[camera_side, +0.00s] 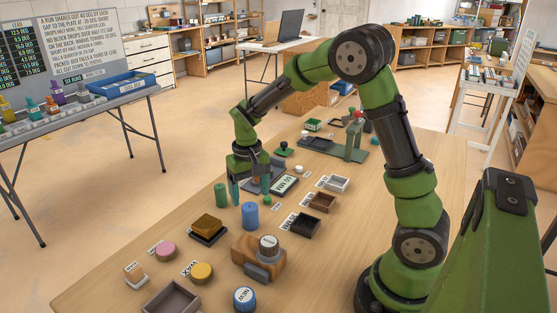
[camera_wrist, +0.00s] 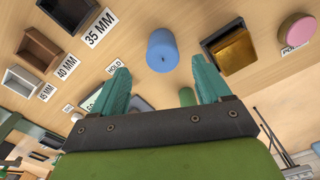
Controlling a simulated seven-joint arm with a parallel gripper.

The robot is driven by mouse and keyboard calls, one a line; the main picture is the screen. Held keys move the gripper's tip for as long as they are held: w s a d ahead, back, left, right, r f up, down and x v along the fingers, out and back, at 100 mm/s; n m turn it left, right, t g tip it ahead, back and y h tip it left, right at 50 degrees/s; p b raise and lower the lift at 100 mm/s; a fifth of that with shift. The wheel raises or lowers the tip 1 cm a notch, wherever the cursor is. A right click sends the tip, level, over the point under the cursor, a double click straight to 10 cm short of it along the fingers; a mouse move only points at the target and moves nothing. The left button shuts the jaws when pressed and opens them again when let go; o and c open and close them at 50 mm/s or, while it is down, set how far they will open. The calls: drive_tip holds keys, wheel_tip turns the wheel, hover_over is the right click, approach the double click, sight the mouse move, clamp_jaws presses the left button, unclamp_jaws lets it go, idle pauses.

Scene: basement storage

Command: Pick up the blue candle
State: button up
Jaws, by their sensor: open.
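The blue candle (camera_side: 250,215) is a short upright cylinder standing on the wooden table in the side view. It also shows in the wrist view (camera_wrist: 162,52), ahead of the fingertips and roughly between their lines. My gripper (camera_side: 250,190) points down above the table, behind the candle in the side view. Its two teal fingers (camera_wrist: 161,80) are spread apart with nothing between them. The candle is clear of both fingers. A green candle-like cylinder (camera_side: 220,195) stands to the left of the blue one.
A brown block on a dark tray (camera_side: 207,229) stands left of the candle. A wooden device with a grey knob (camera_side: 262,255) stands in front. Small open boxes (camera_side: 303,224) line the right. Pink (camera_side: 166,251) and yellow (camera_side: 202,272) discs lie at the front left.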

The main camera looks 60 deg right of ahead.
sight(250, 215)
wheel_tip(250, 215, down, 8)
drive_tip(key=shift+w+a+f, duration=0.1)
drive_tip(key=shift+w+f, duration=0.05)
drive_tip(key=shift+f, duration=0.1)
drive_tip(key=shift+r, duration=0.1)
drive_tip(key=c, duration=1.2)
